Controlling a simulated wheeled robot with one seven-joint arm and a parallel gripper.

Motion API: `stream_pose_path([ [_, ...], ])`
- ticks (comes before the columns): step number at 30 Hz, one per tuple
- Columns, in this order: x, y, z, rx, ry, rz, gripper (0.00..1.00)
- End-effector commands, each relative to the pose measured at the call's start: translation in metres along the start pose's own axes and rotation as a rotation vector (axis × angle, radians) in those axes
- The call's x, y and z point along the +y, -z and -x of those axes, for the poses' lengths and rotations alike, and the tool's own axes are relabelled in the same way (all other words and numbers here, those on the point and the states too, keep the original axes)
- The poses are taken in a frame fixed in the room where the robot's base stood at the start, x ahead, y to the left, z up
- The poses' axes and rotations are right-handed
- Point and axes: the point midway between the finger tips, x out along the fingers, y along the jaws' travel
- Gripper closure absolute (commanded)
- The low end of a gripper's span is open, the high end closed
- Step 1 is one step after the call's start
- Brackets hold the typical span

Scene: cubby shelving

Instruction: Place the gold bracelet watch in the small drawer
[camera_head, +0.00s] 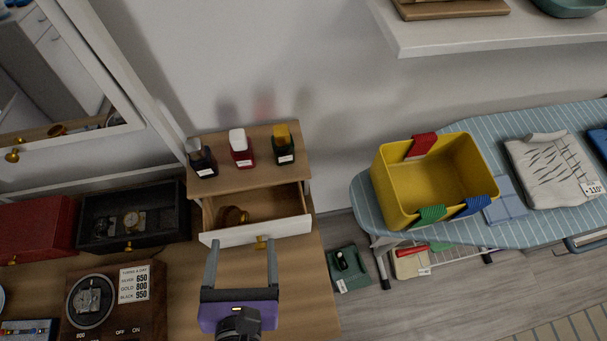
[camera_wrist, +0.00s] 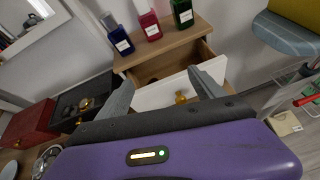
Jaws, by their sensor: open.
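The small drawer (camera_head: 285,229) stands pulled open under a wooden top, with a white front and a gold knob (camera_head: 261,242). A round gold-brown item (camera_head: 233,215), which looks like the gold bracelet watch, lies inside the drawer at its left. In the wrist view the drawer's white front (camera_wrist: 158,95) shows between my fingers, and its inside is partly hidden. My gripper (camera_head: 242,247) is open, with nothing between its fingers. Its fingertips are near the drawer front, either side of the knob in the wrist view (camera_wrist: 163,82).
Several small bottles (camera_head: 241,150) stand on top of the drawer unit. A black box (camera_head: 165,215) holding a watch (camera_head: 131,220) and a red box (camera_head: 35,228) stand at left. A wooden watch winder (camera_head: 110,300) is in front. A yellow bin (camera_head: 385,190) sits on an ironing board at right.

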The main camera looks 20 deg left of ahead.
Motion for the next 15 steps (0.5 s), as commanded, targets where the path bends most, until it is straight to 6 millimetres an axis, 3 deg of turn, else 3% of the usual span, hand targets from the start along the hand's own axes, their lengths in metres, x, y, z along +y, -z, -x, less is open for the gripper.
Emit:
stream_pose_path([
  [1, -0.031, 0.013, -0.004, 0.028, 0.019, -0.136, 0.22],
  [7, -0.121, 0.046, 0.008, 0.071, 0.050, -0.839, 0.22],
  [11, -0.169, 0.055, 0.036, 0.034, 0.074, -1.333, 0.22],
  [15, -0.211, 0.054, 0.079, -0.076, 0.076, -1.877, 0.22],
])
